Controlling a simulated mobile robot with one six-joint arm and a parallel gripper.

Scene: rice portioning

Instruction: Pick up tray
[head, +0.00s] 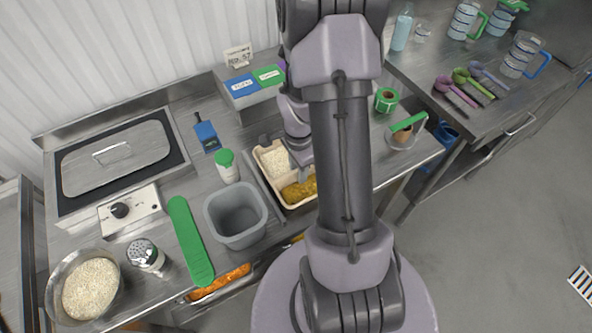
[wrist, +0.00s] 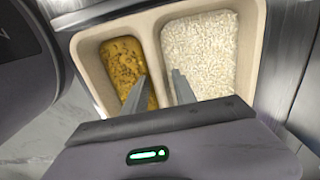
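The tray is beige with two compartments, and its rim (head: 264,176) shows on the steel counter in the head view. One compartment holds white rice and the other a yellow-brown food. My arm hides part of its right side. In the wrist view the tray (wrist: 92,39) fills the upper middle, with the food on the left and the rice on the right. My gripper (wrist: 157,88) is over the tray, its two fingers apart, one on each side of the divider. I cannot tell whether either finger touches the divider.
A grey bin (head: 236,215) stands left of the tray, with a green-lidded jar (head: 227,167) behind it. Blue and green labelled boxes (head: 254,85) stand at the back.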

